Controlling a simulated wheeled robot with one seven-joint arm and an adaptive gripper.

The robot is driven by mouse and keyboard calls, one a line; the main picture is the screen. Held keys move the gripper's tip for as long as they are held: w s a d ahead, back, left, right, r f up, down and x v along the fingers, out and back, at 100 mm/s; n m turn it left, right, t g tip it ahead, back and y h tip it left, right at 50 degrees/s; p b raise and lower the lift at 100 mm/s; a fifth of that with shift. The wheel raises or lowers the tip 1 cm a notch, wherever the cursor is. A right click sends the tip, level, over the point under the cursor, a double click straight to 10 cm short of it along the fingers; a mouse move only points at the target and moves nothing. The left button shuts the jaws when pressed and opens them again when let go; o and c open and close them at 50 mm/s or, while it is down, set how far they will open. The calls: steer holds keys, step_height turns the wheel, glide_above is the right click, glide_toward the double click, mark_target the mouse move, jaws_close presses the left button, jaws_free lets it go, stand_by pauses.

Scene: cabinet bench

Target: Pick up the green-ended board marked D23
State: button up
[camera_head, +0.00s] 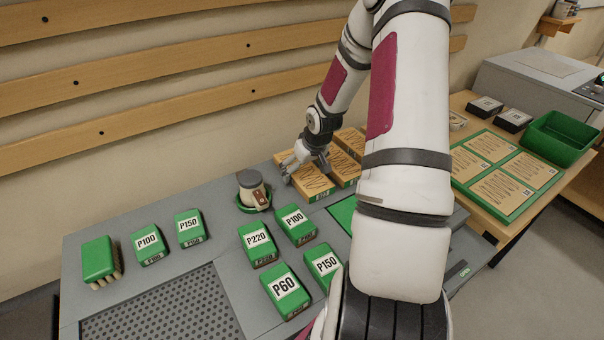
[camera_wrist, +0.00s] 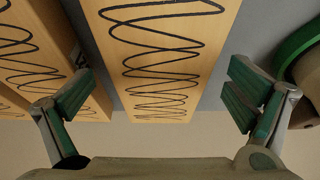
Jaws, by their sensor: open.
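Several wooden boards with black scribbles lie side by side at the back of the grey bench. The nearest-left board (camera_head: 314,184) has a green end facing the front, with a label too small to read, so I cannot tell which is D23. My gripper (camera_head: 306,168) is over the back part of this board. In the wrist view my gripper (camera_wrist: 158,92) is open, with one finger on each side of a scribbled board (camera_wrist: 160,45). The left finger is close to a neighbouring board (camera_wrist: 35,50). No contact shows.
A cup-like container in a green ring (camera_head: 252,190) stands just left of the boards. Several green P-marked blocks (camera_head: 258,243) and a green brush (camera_head: 98,258) sit on the bench. A wooden table with a green tray (camera_head: 562,138) is at right.

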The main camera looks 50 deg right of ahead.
steer(key=shift+c, duration=0.3)
steer(key=c, duration=1.4)
steer(key=shift+r, duration=0.1)
steer(key=shift+c, duration=0.2)
